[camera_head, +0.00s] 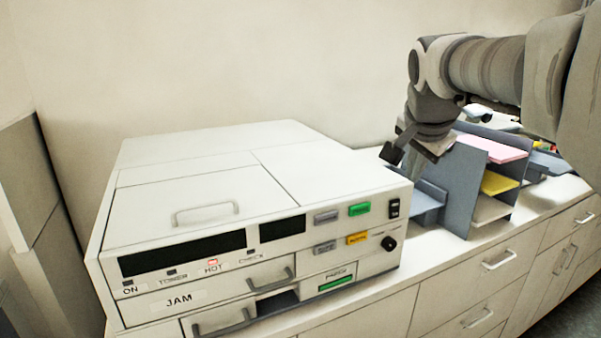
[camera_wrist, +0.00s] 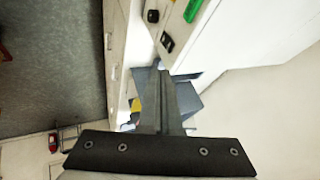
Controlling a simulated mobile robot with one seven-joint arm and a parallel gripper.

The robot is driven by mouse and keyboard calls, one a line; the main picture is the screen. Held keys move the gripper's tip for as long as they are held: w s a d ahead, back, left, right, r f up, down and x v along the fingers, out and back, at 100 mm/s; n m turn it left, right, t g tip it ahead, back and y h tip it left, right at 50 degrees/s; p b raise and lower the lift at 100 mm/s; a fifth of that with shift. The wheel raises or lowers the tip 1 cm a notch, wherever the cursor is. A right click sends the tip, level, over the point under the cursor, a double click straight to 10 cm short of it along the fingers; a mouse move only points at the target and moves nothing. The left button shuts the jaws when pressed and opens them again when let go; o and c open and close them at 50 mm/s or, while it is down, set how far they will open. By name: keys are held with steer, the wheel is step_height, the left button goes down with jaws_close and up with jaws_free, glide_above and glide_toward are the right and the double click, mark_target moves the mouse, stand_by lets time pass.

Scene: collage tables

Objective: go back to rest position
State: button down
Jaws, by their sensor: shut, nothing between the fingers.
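My gripper (camera_head: 391,154) is in the head view, hanging over the gap between the white copier-like machine (camera_head: 215,205) and the grey paper sorter (camera_head: 455,192). Its fingers are shut and hold nothing. In the wrist view the closed fingers (camera_wrist: 160,66) point up the picture, and part of the grey sorter (camera_wrist: 188,98) shows behind them. My arm reaches in from the upper right of the head view. No rest position is marked in either view.
The machine has a lid handle (camera_head: 208,212), buttons and a partly open lower drawer slot. The sorter holds pink paper (camera_head: 492,148) and yellow paper (camera_head: 498,182). White drawers (camera_head: 490,290) run below. The space above the machine is free.

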stand_by(0.3)
steer(key=s+a+f+n+y, duration=0.1)
steer(key=s+a+f+n, duration=0.2)
steer(key=s, duration=0.4)
steer(key=s+a+f+n, duration=0.4)
steer(key=s+f+n, duration=0.1)
steer(key=s+f, duration=0.1)
steer(key=s+a+f+n+g+y, duration=0.1)
steer(key=s+a+f+n, duration=0.2)
steer(key=s, duration=0.5)
step_height(320, 180, down, 2)
steer(key=shift+s+a+f+n+y, duration=0.15)
steer(key=shift+a+n+y, duration=0.2)
steer(key=shift+n, duration=0.35)
